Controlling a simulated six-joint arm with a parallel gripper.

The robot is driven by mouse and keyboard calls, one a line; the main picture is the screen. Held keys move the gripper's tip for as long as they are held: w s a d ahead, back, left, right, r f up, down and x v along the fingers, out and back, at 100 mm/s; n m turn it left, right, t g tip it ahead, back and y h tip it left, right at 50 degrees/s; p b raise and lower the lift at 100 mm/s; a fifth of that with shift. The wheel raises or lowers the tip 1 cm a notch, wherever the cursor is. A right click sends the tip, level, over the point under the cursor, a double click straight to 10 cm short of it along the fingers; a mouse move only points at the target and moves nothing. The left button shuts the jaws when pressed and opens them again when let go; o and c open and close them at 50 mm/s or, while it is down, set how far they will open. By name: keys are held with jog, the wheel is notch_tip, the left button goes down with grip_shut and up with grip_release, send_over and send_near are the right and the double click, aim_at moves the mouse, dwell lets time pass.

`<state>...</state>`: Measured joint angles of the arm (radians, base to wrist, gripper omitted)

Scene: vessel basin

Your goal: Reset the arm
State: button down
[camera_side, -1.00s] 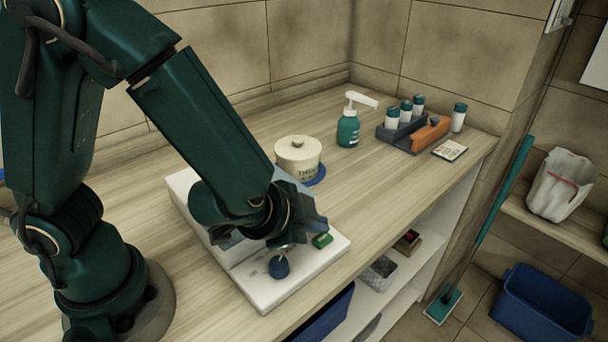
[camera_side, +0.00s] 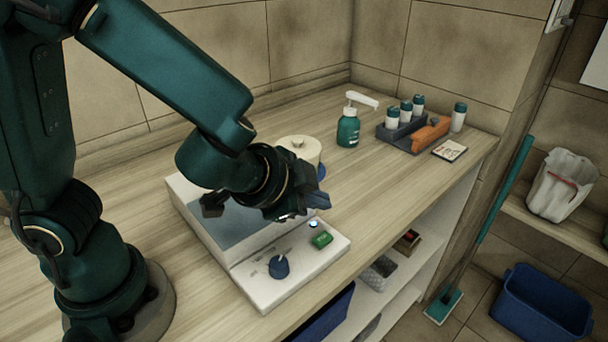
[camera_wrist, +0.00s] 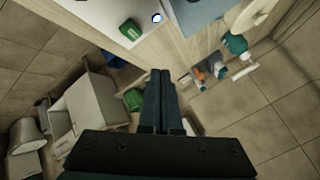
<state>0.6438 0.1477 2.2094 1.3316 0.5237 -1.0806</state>
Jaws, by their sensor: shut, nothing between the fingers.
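My gripper (camera_side: 300,212) is shut and empty, held above the right part of a white device with a basin (camera_side: 262,292). In the wrist view its two fingers (camera_wrist: 160,75) lie close together. The device's front panel carries a dark blue knob (camera_side: 279,267), a green switch (camera_side: 321,240) and a small lit round light (camera_side: 313,224). The green switch (camera_wrist: 131,29) and the light (camera_wrist: 157,17) also show in the wrist view. My gripper is apart from the knob. My wrist hides part of the basin.
A cream lidded pot (camera_side: 300,148) stands behind my gripper, partly hidden. Farther back are a green pump bottle (camera_side: 348,130), a rack (camera_side: 400,128) with several vials, a lone vial (camera_side: 458,117) and a card (camera_side: 449,150). The counter's right edge drops to shelves.

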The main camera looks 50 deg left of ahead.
dwell(0.5)
jog(key=shift+w+a+r, duration=0.1)
jog(key=shift+a, duration=0.1)
jog(key=s+a+r+n+y, duration=0.35)
jog(key=a+r+n, duration=0.4)
jog(key=a, duration=0.35)
jog(key=s+d+f+g+h, duration=0.2)
jog(key=s+d+g+h, duration=0.1)
jog(key=s, duration=0.7)
jog(key=shift+d+g+h, duration=0.3)
jog(key=shift+d+h, duration=0.45)
jog(key=shift+d, duration=0.45)
